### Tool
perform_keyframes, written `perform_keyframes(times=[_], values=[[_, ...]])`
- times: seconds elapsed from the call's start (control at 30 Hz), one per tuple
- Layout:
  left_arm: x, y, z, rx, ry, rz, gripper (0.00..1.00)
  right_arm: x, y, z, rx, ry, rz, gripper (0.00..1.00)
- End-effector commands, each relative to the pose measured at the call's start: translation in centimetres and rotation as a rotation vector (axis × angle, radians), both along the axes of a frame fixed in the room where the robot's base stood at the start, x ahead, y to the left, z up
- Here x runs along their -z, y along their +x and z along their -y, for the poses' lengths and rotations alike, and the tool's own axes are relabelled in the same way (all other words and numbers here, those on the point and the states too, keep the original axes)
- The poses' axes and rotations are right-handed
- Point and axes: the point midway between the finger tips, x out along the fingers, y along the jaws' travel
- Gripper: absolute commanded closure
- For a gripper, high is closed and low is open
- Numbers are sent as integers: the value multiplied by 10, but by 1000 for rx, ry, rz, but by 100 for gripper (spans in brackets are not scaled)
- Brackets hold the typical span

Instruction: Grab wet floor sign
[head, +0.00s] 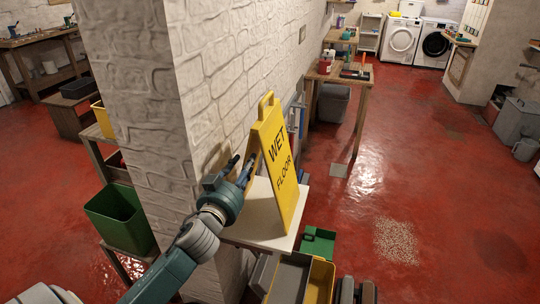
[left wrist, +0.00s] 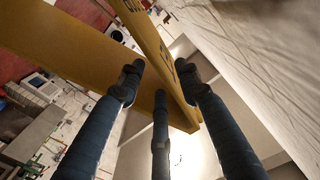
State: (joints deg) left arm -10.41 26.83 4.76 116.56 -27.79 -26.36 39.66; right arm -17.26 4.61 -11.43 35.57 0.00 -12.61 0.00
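The yellow wet floor sign (head: 277,165) stands upright on a white-topped table (head: 258,236) beside the white brick pillar. Its black lettering faces right, and it has a handle at its top. My left gripper (head: 242,166) is at the sign's left side, with its fingers raised near the panel edge. In the left wrist view, the fingers of my left gripper (left wrist: 159,82) are spread apart, and the sign's yellow panels (left wrist: 85,50) lie just beyond and between them. I cannot tell whether any finger touches the sign. My right gripper is not in view.
The brick pillar (head: 135,70) stands close to my left arm. A green bin (head: 118,215) is at the left. Yellow and grey crates (head: 318,283) and a green box (head: 317,243) sit below the table. A wooden workbench (head: 338,75) stands behind. Red floor is open at right.

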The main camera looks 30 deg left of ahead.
Motion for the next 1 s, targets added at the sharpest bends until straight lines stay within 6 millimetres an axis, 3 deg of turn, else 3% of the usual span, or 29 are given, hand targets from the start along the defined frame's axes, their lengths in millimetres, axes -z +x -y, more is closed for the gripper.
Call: perform_keyframes(times=[0.2, 0.4, 0.6, 0.83, 1.0], values=[[-5, 21, -5, -1, 2, 6, 66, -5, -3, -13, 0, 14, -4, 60], [-3, 49, -12, 0, 1, 4, 66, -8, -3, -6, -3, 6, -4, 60], [-3, 62, -15, 0, 1, 4, 66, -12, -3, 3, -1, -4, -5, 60], [-2, 93, -23, 0, 1, 3, 66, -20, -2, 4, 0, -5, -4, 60], [-1, 104, -26, 0, 0, 2, 66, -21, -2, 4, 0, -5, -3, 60]])
